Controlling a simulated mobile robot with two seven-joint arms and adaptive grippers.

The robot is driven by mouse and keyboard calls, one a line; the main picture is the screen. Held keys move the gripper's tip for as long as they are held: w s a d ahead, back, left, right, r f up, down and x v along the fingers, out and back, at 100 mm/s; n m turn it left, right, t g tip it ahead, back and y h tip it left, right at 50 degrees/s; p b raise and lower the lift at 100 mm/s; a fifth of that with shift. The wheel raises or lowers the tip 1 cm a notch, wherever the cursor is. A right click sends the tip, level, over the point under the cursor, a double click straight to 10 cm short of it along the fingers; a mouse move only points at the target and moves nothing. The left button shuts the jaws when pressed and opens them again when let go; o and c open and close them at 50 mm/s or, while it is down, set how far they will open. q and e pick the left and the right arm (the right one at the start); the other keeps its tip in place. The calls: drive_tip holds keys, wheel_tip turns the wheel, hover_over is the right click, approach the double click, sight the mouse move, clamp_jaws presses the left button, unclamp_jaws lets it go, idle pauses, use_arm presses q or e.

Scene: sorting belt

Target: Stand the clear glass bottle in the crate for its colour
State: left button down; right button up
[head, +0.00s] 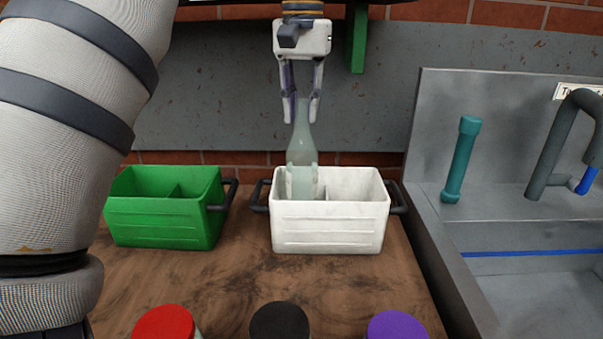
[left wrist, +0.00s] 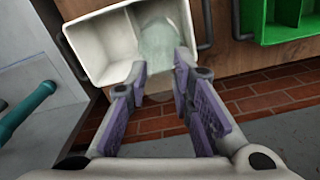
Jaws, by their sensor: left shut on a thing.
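The clear glass bottle (head: 301,148) is pale and see-through and stands upright at the white crate (head: 331,231), its lower part at the left compartment. How deep its base sits is hard to tell. My left gripper (head: 300,112) is above the crate, fingers pointing down, shut on the bottle's neck. In the left wrist view the bottle (left wrist: 165,45) lies between the purple finger pads of my left gripper (left wrist: 161,75), over one compartment of the white crate (left wrist: 104,48). My right gripper is not in view.
A green crate (head: 165,222) with a divider stands left on the wooden table (head: 230,285). Red (head: 163,322), black (head: 279,321) and purple (head: 397,326) round tops show at the front edge. A grey metal unit (head: 505,225) with a teal bar (head: 461,160) borders the right side.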

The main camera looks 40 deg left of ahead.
sight(302, 138)
use_arm(q)
wheel_tip(302, 138, down, 6)
drive_tip(key=shift+r, duration=0.1)
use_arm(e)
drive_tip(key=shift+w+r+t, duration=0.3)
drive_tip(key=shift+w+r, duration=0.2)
use_arm(q)
drive_tip(key=shift+p, duration=0.3)
drive_tip(key=c, duration=1.4)
unclamp_jaws()
drive_tip(key=shift+f, duration=0.2)
wheel_tip(302, 138, up, 11)
drive_tip(key=shift+w+b, duration=0.1)
drive_tip(key=shift+b, duration=0.7)
drive_tip(key=shift+r, duration=0.6)
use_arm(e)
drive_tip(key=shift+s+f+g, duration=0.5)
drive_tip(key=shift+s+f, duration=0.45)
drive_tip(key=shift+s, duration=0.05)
